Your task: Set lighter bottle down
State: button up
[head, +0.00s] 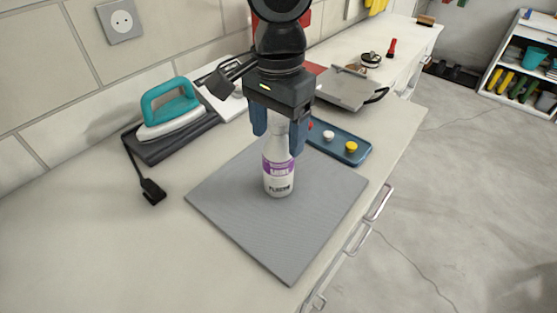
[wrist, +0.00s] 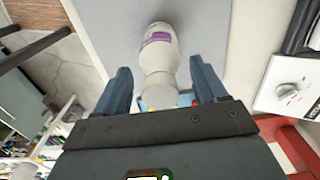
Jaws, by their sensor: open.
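The lighter bottle (head: 279,172) is white with a purple label band and stands upright on a grey mat (head: 230,206) on the counter. It also shows in the wrist view (wrist: 158,50), with its cap end between the fingers. My gripper (head: 280,140) is above the bottle, pointing down, with one blue finger on each side of its neck. In the wrist view my gripper (wrist: 164,92) is open, with a gap between each finger and the bottle. The top of the bottle is partly hidden by the gripper in the head view.
A blue tray (head: 337,142) with coloured knobs lies just behind the mat at right. A teal iron (head: 171,108) on a dark base stands at the back left. A black plug (head: 153,191) lies left of the mat. The mat's front is clear.

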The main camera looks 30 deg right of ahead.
grip_shut()
dwell(0.7)
